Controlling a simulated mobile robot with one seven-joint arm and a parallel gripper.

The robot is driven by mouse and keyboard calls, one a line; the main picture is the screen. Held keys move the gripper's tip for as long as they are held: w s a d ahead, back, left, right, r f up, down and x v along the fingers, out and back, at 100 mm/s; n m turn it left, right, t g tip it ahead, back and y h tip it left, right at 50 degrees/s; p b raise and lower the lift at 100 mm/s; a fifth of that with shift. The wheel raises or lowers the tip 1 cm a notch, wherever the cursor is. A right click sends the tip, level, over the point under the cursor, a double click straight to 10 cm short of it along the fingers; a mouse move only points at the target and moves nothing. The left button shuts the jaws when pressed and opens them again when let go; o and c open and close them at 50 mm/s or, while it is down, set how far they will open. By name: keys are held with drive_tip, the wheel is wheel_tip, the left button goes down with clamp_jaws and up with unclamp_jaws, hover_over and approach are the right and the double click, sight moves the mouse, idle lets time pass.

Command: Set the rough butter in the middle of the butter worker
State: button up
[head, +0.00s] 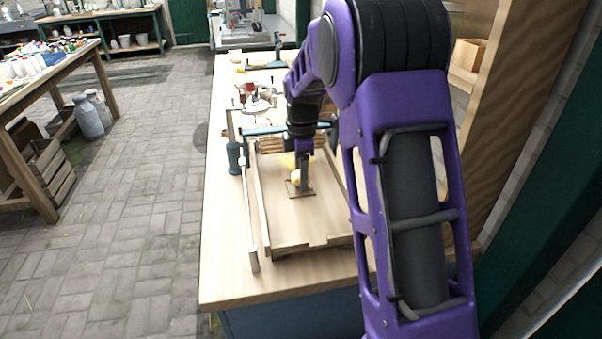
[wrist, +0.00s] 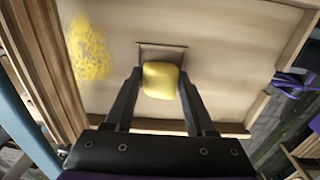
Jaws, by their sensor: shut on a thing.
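The rough butter (wrist: 161,80) is a small, rounded yellow block. It also shows in the head view (head: 296,176), partly hidden by my gripper. My gripper (wrist: 160,74) is shut on it, one dark finger on each side. The butter worker (head: 305,222) is a shallow wooden tray with low walls on the bench, and its floor also fills much of the wrist view (wrist: 225,55). The butter is over or on a square outline (wrist: 150,47) in the tray floor. I cannot tell whether it touches the floor.
Yellow crumbs (wrist: 88,48) lie on the tray floor near the ridged wooden part (wrist: 40,60). A dark cylinder (head: 235,158) stands left of the tray. Other items crowd the far bench. The tray's near half is clear.

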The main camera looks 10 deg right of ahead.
drive_tip(key=shift+f+b, duration=0.3)
drive_tip(key=shift+f, duration=0.3)
drive_tip(key=shift+r, duration=0.1)
idle(0.3)
drive_tip(key=o, duration=1.3)
drive_tip(key=c, duration=0.3)
drive_tip(key=shift+c, duration=0.2)
drive_tip(key=shift+s+r+p, duration=0.15)
drive_tip(key=shift+r+p, duration=2)
drive_tip(key=shift+r, duration=0.95)
